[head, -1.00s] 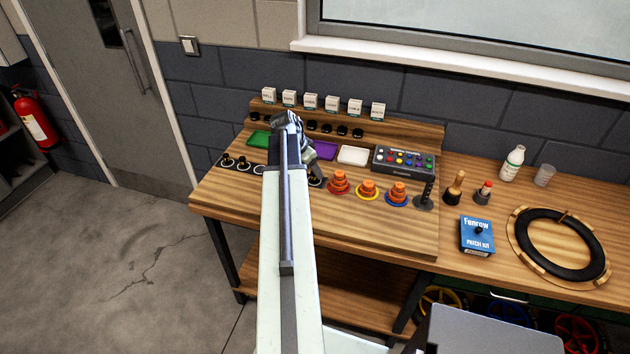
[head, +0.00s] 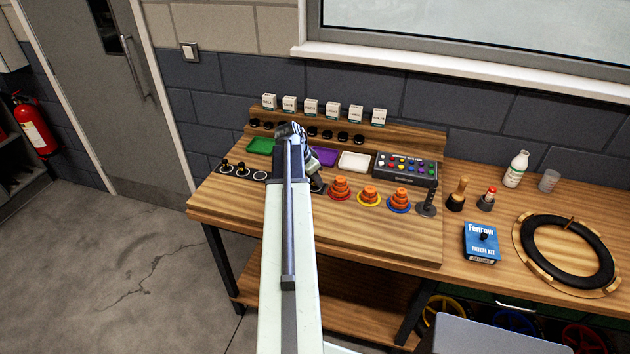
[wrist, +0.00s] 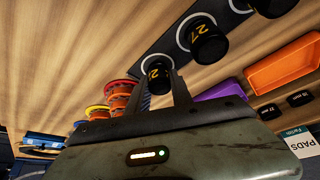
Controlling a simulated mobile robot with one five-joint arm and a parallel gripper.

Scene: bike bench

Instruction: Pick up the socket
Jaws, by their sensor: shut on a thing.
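My gripper (wrist: 166,88) is shut on a black socket (wrist: 155,75) with a yellow mark, seen between the fingertips in the wrist view. A pale ring of the dark strip shows around this socket; I cannot tell whether it is clear of the strip. Beside it on the strip stands another black socket (wrist: 208,42) marked 27, and a further one (wrist: 274,4) is cut off by the top edge.
Purple (wrist: 222,91) and orange (wrist: 285,66) trays lie close by. Orange stacked cones (head: 339,188) stand to the right, with a grey button box (head: 404,168) behind. A blue patch kit (head: 481,243) and tyre (head: 566,252) lie farther right.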

